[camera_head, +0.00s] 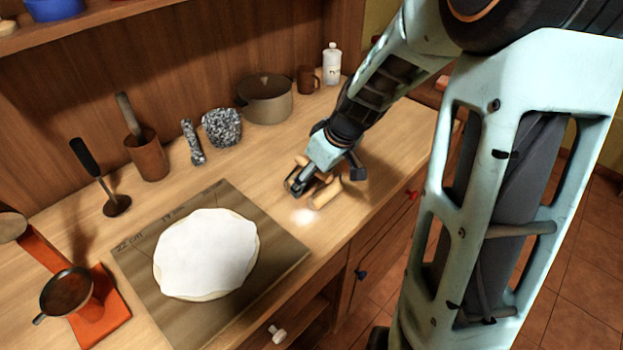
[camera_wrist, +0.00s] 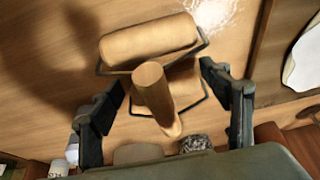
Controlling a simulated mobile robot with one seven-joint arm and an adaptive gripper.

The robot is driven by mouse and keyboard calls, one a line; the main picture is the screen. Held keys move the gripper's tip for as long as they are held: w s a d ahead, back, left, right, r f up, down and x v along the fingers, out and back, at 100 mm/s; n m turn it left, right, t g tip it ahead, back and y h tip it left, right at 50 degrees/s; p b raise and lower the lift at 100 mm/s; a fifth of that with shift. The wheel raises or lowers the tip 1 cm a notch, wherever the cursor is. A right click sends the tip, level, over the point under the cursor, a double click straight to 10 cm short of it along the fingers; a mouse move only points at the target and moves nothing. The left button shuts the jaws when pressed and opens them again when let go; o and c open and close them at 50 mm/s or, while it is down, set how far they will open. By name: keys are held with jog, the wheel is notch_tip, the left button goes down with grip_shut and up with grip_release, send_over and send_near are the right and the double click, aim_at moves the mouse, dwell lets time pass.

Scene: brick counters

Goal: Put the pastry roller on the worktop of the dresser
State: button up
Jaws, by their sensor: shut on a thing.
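The pastry roller (camera_head: 326,194) is light wood, with a large roller, a thick handle and a dark wire frame. It also shows in the wrist view (camera_wrist: 148,41), over the wooden worktop of the dresser (camera_head: 385,145). My gripper (camera_head: 325,178) is shut on the pastry roller, with one finger on each side of its handle and frame in the wrist view (camera_wrist: 162,88). The gripper partly covers the roller in the head view. I cannot tell whether the roller touches the worktop.
A dark board (camera_head: 285,255) with white dough (camera_head: 205,252) lies left of the roller. A pot (camera_head: 265,98), a stone mortar (camera_head: 222,128), a brown mug (camera_head: 308,79) and a white bottle (camera_head: 331,64) stand along the back. The worktop right of my gripper is clear.

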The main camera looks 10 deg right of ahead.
jog(key=shift+s+f+b, duration=0.1)
jog(key=shift+f+b, duration=0.2)
jog(key=shift+b, duration=0.2)
jog(key=shift+s+f+b, duration=0.1)
jog(key=shift+f+b, duration=0.15)
jog(key=shift+b, duration=0.05)
jog(key=shift+c, duration=1.2)
jog(key=c, duration=0.3)
jog(key=o, duration=1.4)
jog(key=shift+s+f, duration=0.1)
jog(key=o, duration=0.4)
jog(key=shift+w, duration=0.2)
jog(key=shift+o, duration=0.2)
